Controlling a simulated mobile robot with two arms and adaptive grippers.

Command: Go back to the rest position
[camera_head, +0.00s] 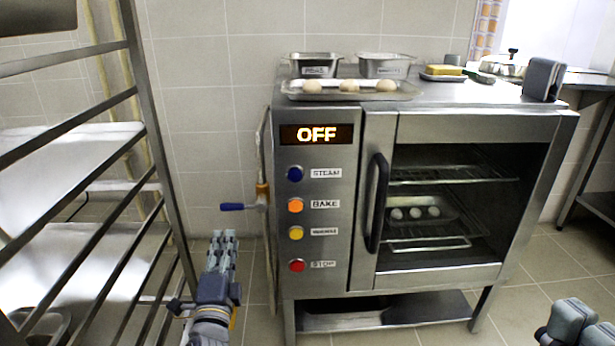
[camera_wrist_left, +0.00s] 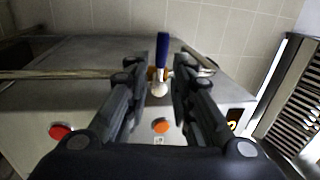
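My left gripper (camera_head: 224,238) is low in front of the oven's left side, just below the blue valve handle (camera_head: 232,207) in the head view. In the left wrist view its two fingers (camera_wrist_left: 157,72) are apart, with nothing held between them. The blue handle (camera_wrist_left: 162,50) shows in the gap, beyond the fingertips; whether it touches them I cannot tell. My right gripper (camera_head: 572,322) is at the bottom right corner, only partly in view, and its opening is unclear. The steel oven (camera_head: 480,128) reads OFF and its door is closed.
A metal rack (camera_head: 150,130) stands close on the left. On the oven top are a tray of dough balls (camera_head: 348,95), steel pans (camera_head: 385,65) and a dark grey upright object (camera_head: 543,78). Another tray (camera_head: 418,222) is inside the oven. Tiled floor (camera_head: 560,260) is clear on the right.

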